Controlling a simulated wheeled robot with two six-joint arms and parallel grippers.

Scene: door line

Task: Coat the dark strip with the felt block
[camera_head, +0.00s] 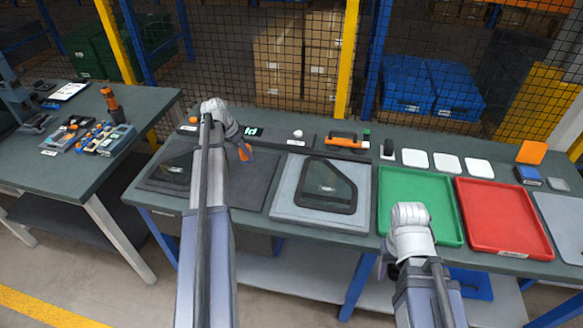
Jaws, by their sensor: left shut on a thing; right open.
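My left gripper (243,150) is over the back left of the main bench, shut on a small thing. An orange part of it, seemingly the felt block (246,153), shows at the fingers; the rest is hidden. To its right, a dark-framed window pane (327,184) lies on a light grey pad (284,208). Its black border (330,208) is the likely dark strip; any coating is too small to tell. The held thing appears apart from this pane. My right gripper (388,268) is open and empty by the bench's front edge, mostly hidden by its wrist.
A second pane (176,172) lies on a dark mat (254,184), partly behind my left arm. An orange-handled tool (343,138) lies at the back. A green tray (448,196) and red tray (505,216) stand right. White pads (446,162) lie behind them.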

